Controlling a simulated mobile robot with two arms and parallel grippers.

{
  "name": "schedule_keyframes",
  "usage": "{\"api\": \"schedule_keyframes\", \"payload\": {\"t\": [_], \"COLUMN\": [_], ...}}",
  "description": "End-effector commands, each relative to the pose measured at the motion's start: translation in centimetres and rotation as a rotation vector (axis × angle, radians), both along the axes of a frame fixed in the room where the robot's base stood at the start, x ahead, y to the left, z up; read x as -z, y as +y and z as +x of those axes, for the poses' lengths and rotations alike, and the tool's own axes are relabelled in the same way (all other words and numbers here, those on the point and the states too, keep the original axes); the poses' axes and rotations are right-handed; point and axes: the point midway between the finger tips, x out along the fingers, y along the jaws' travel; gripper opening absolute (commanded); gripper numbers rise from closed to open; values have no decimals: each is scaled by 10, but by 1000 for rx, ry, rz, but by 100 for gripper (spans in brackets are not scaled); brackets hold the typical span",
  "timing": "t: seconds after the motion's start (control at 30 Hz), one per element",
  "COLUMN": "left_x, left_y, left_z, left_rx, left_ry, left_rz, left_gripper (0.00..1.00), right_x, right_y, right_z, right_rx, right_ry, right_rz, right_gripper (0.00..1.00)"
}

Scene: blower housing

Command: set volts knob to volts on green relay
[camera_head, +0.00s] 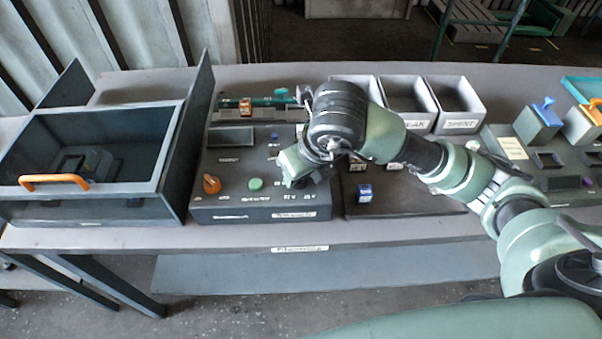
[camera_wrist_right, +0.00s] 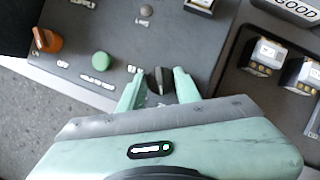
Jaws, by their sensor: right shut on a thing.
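The control panel (camera_head: 225,200) is a dark box on the bench with an orange knob (camera_head: 211,184) and a green button (camera_head: 255,184). The dark volts knob (camera_wrist_right: 158,78) stands between the fingers of my right gripper (camera_wrist_right: 157,92) in the right wrist view. My right gripper is shut on it. In the head view my right gripper (camera_head: 291,177) is over the panel's front right and hides the knob. A teal piece (camera_head: 281,91) is on the rail behind the panel; I cannot tell if it is the green relay. My left gripper is not in view.
An orange relay (camera_head: 245,107) sits on the rail. A blue relay (camera_head: 364,192) is on the dark board right of the panel. Pale labelled bins (camera_head: 459,124) stand behind. A drawer with an orange handle (camera_head: 54,179) is at the left.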

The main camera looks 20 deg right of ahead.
Motion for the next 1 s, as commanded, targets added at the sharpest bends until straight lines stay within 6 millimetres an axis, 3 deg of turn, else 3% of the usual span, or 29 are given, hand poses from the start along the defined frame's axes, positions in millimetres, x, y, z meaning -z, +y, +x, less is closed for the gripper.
{"api": "schedule_keyframes", "payload": {"t": [0.4, 0.43, 0.5, 0.83, 1.0], "left_x": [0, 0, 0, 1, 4], "left_y": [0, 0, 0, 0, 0], "left_z": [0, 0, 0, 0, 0], "left_rx": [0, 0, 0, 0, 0], "left_ry": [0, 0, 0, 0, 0], "left_rz": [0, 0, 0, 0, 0], "left_gripper": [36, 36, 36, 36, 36], "right_x": [-1, -1, -1, -2, -22], "right_y": [0, 0, 0, 0, -1], "right_z": [1, 1, 1, 0, -7], "right_rx": [7, 7, 7, 5, 2], "right_ry": [-3, -3, -2, -2, -6], "right_rz": [0, 0, 0, 1, 2], "right_gripper": [0, 42, 54, 54, 54]}}
